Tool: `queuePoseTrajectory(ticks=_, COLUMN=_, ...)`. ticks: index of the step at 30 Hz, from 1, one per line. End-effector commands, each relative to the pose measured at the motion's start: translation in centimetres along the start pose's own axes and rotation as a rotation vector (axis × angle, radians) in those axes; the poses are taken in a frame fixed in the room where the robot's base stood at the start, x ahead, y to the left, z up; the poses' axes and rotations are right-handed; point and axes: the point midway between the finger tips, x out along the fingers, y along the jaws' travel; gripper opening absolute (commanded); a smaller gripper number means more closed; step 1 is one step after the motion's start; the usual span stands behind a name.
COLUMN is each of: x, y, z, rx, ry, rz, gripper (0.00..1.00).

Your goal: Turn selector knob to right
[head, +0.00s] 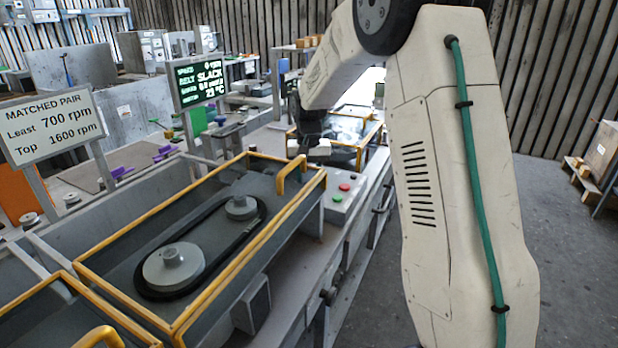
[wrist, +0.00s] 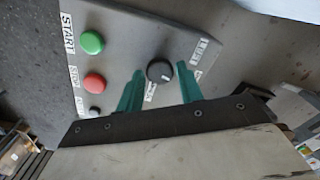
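The selector knob (wrist: 160,70) is round and black with a pale pointer mark, on a grey control panel (wrist: 130,32) in the wrist view. Small white labels sit by it, too small to read surely. My gripper (wrist: 159,73) has two teal fingers, open, with one fingertip on each side of the knob. Nothing is held between them, and I cannot tell whether either finger touches the knob. In the head view my gripper (head: 309,148) is small and far along the bench; its fingers and the knob cannot be made out there.
In the head view, a yellow-framed belt housing (head: 130,232), a SLACK display (head: 201,83) and a rpm sign (head: 50,125) stand nearby.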

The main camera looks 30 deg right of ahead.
Motion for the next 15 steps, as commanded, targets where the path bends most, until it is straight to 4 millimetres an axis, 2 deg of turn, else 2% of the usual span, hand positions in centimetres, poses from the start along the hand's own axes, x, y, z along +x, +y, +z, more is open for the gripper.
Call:
queuePoseTrajectory(ticks=10, x=-0.1, y=0.0, z=0.0, rx=0.000, ry=0.000, rz=0.000, gripper=0.52)
queuePoseTrajectory(ticks=15, x=-2.0, y=0.0, z=0.0, rx=0.000, ry=0.003, rz=-0.001, gripper=0.52)
